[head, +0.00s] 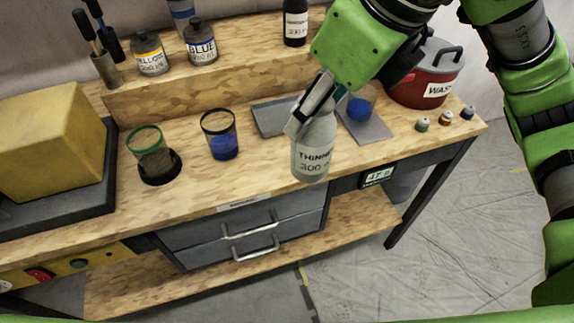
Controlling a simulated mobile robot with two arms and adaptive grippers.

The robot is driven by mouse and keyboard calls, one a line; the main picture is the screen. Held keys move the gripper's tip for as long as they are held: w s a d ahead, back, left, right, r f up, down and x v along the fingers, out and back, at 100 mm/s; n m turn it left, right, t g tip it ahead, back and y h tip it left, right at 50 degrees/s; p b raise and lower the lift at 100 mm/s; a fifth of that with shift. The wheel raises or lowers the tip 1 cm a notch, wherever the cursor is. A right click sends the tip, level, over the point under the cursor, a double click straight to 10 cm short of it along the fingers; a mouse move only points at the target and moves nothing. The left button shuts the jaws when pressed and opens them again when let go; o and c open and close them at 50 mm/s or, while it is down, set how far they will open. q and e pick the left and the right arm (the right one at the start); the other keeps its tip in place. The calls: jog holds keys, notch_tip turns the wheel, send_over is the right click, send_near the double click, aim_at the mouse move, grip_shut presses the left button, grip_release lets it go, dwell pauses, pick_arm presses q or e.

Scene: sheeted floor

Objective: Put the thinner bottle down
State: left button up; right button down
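The thinner bottle (313,158) is a grey, translucent bottle with a "THINNER 300" label. It is upright, in front of the middle-right part of the workbench (260,176) in the head view, with its base overlapping the bench's front edge. It appears to be held above the bench top. My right gripper (311,104), on the green arm from the upper right, is shut on the bottle's neck and hides its top. My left gripper is not in view.
A grey plate (272,119) lies behind the bottle. A cup with blue paint (223,146) and a green-rimmed cup (150,150) stand left. A cup with blue content (360,106) stands on a grey pad (371,131). A red waste can (422,80) and small capped jars (445,118) are right.

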jog(key=w, duration=0.1)
jog(key=w+a+f, duration=0.1)
jog(key=shift+w+p, duration=0.3)
jog(key=shift+p, duration=0.1)
pick_arm(q)
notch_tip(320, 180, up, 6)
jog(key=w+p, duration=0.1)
jog(key=p, duration=0.4)
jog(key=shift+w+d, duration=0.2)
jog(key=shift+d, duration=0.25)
pick_arm(e)
jog(key=w+a+f, duration=0.3)
jog(key=w+f, duration=0.7)
jog(key=f, duration=0.2)
jog(key=shift+w+a, duration=0.15)
jog(key=shift+w, duration=0.25)
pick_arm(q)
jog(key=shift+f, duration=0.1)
pick_arm(e)
jog(key=shift+f+b, duration=0.2)
jog(key=shift+b, duration=0.1)
jog(key=c, duration=1.2)
grip_release()
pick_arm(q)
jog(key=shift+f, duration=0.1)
pick_arm(e)
jog(key=shift+o, duration=0.2)
